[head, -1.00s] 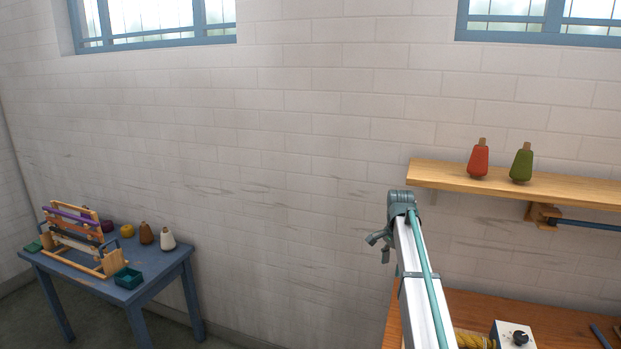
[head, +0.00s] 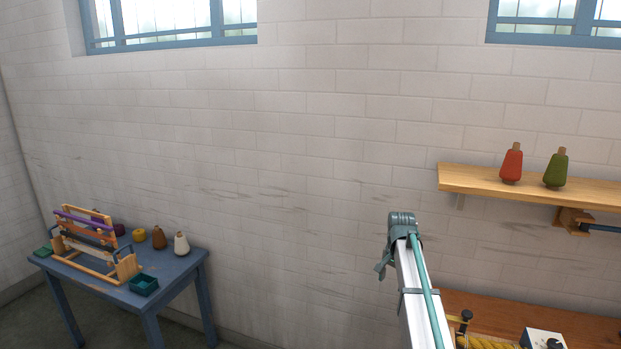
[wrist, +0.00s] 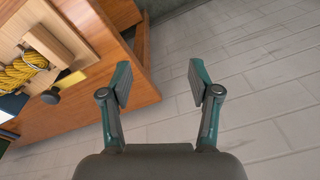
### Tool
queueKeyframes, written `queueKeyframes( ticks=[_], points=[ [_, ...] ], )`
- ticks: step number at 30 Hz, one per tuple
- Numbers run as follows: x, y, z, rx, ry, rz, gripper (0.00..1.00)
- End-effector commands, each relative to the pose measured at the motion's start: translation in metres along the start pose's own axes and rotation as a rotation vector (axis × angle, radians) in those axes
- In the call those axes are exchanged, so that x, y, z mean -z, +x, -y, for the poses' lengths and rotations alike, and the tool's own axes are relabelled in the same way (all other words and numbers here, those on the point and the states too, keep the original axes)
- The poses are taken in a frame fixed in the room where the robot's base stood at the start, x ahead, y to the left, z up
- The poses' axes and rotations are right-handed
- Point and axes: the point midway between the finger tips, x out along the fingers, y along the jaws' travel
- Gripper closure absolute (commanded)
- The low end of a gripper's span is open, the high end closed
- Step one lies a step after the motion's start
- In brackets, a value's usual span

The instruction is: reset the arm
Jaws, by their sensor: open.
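My gripper (wrist: 164,88) is open in the wrist view, with nothing between its two fingers. Behind the fingers are the pale brick wall and the edge of a wooden workbench (wrist: 95,115). In the head view my gripper (head: 384,268) shows small at the far end of my raised arm, in front of the wall and to the left of the workbench (head: 560,312). It touches nothing that I can see.
A wooden shelf (head: 510,183) at right holds a red cone (head: 511,165) and a green cone (head: 556,170). Yellow wool (wrist: 22,76) lies on the bench beside a white box with a knob (head: 542,339). A blue table (head: 185,272) at left bears a small loom (head: 90,240) and yarn cones.

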Motion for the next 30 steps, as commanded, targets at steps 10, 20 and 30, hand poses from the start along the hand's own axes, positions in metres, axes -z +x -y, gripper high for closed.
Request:
queueKeyframes(
  ticks=[10, 20, 30],
  points=[
    [-0.086, 0.132, -0.051, -0.03, -0.263, 0.056, 0.38],
    [-0.206, 0.255, -0.124, -0.073, -0.494, 0.171, 0.38],
    [-0.34, 0.335, -0.216, -0.119, -0.653, 0.326, 0.38]
  ],
)
